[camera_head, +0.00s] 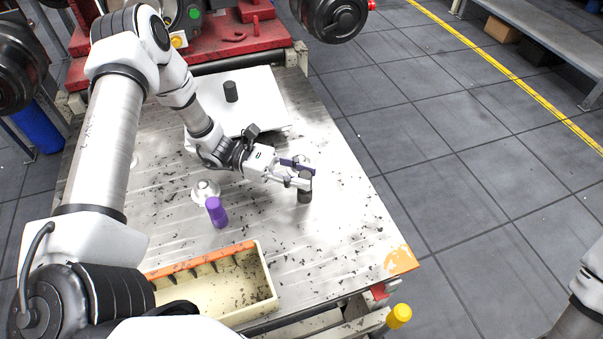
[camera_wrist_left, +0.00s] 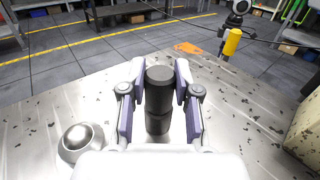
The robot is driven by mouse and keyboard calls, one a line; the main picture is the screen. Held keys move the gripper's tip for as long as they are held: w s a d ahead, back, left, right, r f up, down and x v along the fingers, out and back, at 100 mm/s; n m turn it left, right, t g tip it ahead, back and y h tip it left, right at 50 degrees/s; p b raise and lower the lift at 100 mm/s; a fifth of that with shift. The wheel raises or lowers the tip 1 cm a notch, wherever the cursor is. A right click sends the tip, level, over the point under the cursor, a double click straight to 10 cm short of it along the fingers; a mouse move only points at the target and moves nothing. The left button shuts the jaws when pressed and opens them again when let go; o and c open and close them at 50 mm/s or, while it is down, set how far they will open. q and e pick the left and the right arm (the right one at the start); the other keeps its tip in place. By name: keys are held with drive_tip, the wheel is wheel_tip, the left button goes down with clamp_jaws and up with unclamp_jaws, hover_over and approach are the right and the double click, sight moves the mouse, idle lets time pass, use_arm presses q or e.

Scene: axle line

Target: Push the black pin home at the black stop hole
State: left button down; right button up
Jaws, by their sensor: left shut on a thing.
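My left gripper (camera_head: 302,178) is shut on an upright black pin (camera_head: 304,192) near the right side of the metal table. In the left wrist view the black pin (camera_wrist_left: 159,88) stands between the two purple-lined fingers of the left gripper (camera_wrist_left: 158,100). The pin's lower end is close to the table top; I cannot tell whether it sits in a hole. No black stop hole shows; it may be hidden under the pin. A second black cylinder (camera_head: 231,92) stands on the white plate at the back. My right gripper is out of view.
A cream bin (camera_head: 262,276) with an orange edge sits at the front. A red machine (camera_head: 215,40) stands behind. The table's right edge is close to the pin.

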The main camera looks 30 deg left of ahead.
use_arm(q)
drive_tip(key=shift+f, duration=0.3)
drive_tip(key=c, duration=0.8)
unclamp_jaws()
drive_tip(key=shift+o, duration=0.2)
drive_tip(key=shift+a, duration=0.1)
drive_tip(key=a, duration=0.2)
drive_tip(key=s+a, duration=0.1)
drive_tip(key=a, duration=0.4)
drive_tip(key=shift+s, duration=0.15)
drive_tip(key=shift+a, duration=0.1)
